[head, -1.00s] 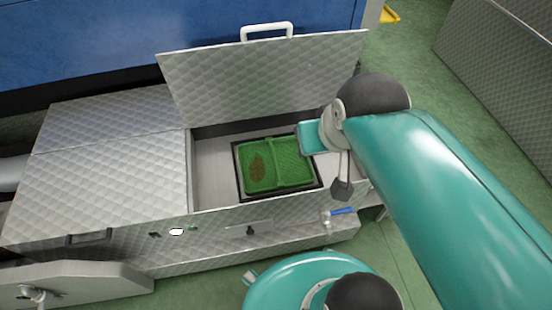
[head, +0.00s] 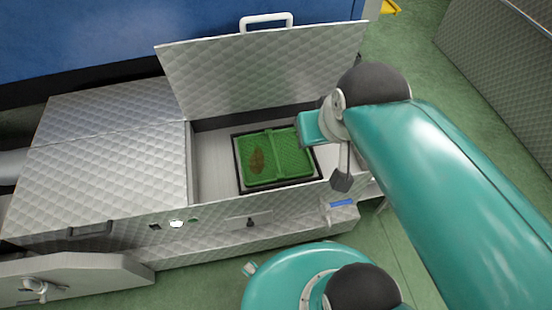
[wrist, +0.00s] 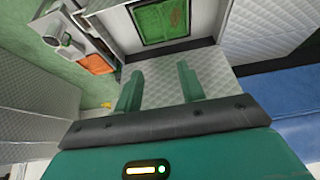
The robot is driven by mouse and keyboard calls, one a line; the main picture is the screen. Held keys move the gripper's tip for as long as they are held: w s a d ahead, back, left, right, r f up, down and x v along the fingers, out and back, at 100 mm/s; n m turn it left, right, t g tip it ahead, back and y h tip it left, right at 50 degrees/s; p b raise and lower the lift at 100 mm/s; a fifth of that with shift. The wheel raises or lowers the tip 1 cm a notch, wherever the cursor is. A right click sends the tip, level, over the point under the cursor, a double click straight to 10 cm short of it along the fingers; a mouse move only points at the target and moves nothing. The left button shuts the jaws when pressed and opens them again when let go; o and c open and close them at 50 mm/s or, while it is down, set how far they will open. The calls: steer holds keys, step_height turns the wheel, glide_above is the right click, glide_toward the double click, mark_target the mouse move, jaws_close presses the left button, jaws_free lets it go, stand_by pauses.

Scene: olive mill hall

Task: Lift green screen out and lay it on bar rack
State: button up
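The green screen (head: 288,163) lies flat in a dark frame inside the open quilted-metal bin. A divider bar crosses it, and a brown patch (head: 256,161) marks its left half. The screen also shows at the top of the wrist view (wrist: 152,22). My gripper (wrist: 160,84) is open and empty, its two fingers spread apart, with the screen beyond the fingertips. In the head view my arm reaches in from the right, over the bin's right end, and hides the fingertips. I cannot make out the bar rack with certainty.
The hinged lid (head: 270,75) stands open behind the bin, with a white handle (head: 266,20). A closed quilted cover (head: 110,150) lies left. A blue-handled fitting (head: 342,203) is at the front right. An orange item (wrist: 97,64) shows left in the wrist view. Green floor is open right.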

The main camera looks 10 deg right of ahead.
steer(key=g+h, duration=0.2)
steer(key=g, duration=0.1)
glide_above(274, 148)
steer(key=s+a, duration=0.2)
steer(key=s, duration=0.1)
step_height(274, 148, down, 44)
steer(key=shift+m, duration=0.3)
steer(key=x, duration=1.3)
steer(key=shift+w+d+f, duration=0.1)
steer(key=shift+w+f, duration=0.15)
steer(key=shift+f, duration=0.1)
jaws_close()
